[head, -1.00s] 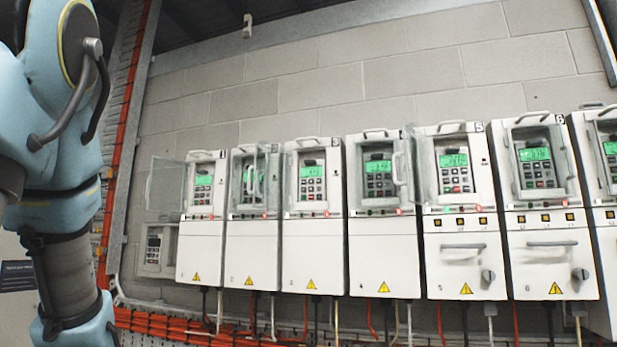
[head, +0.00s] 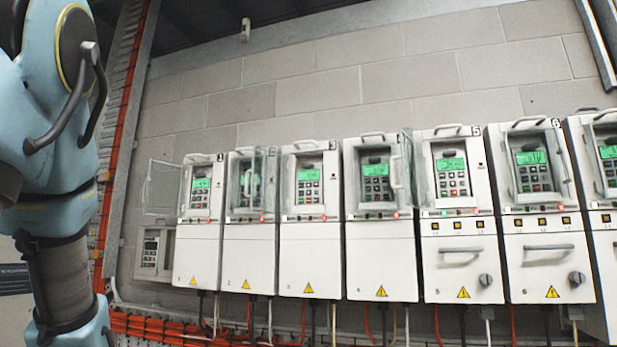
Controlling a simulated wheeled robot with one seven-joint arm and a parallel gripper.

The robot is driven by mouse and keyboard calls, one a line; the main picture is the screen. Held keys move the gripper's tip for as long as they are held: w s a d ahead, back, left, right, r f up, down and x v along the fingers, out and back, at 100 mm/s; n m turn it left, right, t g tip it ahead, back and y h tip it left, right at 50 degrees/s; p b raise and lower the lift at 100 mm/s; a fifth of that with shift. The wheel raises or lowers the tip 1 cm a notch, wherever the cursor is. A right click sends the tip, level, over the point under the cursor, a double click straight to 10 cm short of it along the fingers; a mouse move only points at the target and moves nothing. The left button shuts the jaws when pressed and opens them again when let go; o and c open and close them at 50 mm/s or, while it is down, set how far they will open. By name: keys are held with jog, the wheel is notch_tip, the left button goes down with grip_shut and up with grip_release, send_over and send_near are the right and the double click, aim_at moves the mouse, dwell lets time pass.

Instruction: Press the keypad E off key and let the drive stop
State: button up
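A row of white drives hangs on the wall, each with a keypad and a green display behind an upper opening. The legible numbers are 3, 5 and 6; I see no letter E, so I cannot tell which keypad is E. Keypads show on drive 3 (head: 308,188), the drive right of it (head: 376,188), drive 5 (head: 452,182) and drive 6 (head: 533,178). Red and green keys show; their legends are too small to read. My gripper is out of view; only my blue arm shows at the left, apart from the drives.
A clear door (head: 162,187) stands open left of the leftmost drive. Another clear door (head: 408,170) projects between the fourth drive and drive 5. A small grey keypad box (head: 152,252) sits low at the left. Orange cables (head: 160,325) run below.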

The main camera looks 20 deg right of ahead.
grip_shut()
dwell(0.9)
